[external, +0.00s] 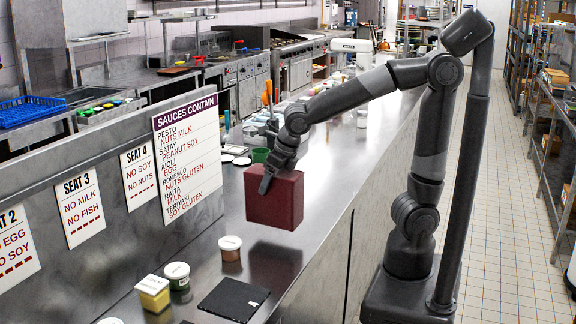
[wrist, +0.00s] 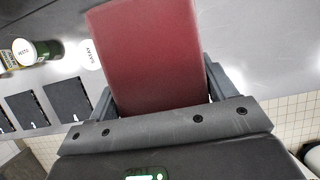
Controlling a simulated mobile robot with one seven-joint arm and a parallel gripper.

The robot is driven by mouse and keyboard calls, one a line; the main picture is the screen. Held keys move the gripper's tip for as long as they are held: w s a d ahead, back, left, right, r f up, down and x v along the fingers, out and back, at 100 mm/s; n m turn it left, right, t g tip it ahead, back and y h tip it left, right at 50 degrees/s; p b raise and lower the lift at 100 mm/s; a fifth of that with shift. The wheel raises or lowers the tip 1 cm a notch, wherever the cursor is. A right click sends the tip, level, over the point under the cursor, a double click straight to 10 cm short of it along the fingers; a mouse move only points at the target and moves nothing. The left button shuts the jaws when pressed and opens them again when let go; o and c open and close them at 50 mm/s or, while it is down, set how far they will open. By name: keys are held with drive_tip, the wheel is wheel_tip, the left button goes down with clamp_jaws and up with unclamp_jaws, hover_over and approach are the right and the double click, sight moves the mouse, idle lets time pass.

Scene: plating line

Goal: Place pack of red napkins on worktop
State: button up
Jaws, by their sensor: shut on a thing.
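The pack of red napkins (external: 275,199) is a dark red block held in my gripper (external: 268,184), over the steel worktop (external: 325,200). In the wrist view the pack (wrist: 150,55) fills the space between the two fingers of my gripper (wrist: 160,98), one finger on each side. My gripper is shut on it. A dim reddish reflection shows on the worktop below the pack, and the pack looks a little above the surface. I cannot tell the exact gap.
Upright allergen signs (external: 187,150) line a steel partition on the left. A green cup (external: 260,156) and small dishes stand behind the pack.

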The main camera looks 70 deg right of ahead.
sight(269, 197)
drive_tip(key=shift+w+a+f, duration=0.1)
drive_tip(key=shift+a+f, duration=0.15)
drive_tip(key=shift+f, duration=0.55)
drive_tip(key=shift+w+a+f, duration=0.1)
drive_tip(key=shift+a+f, duration=0.1)
drive_tip(key=shift+f, duration=0.6)
drive_tip(key=shift+w+a+f, duration=0.1)
drive_tip(key=shift+a+f, duration=0.15)
drive_tip(key=shift+f, duration=0.55)
drive_tip(key=shift+s+f, duration=0.1)
drive_tip(key=o, duration=1.6)
drive_tip(key=shift+c, duration=0.2)
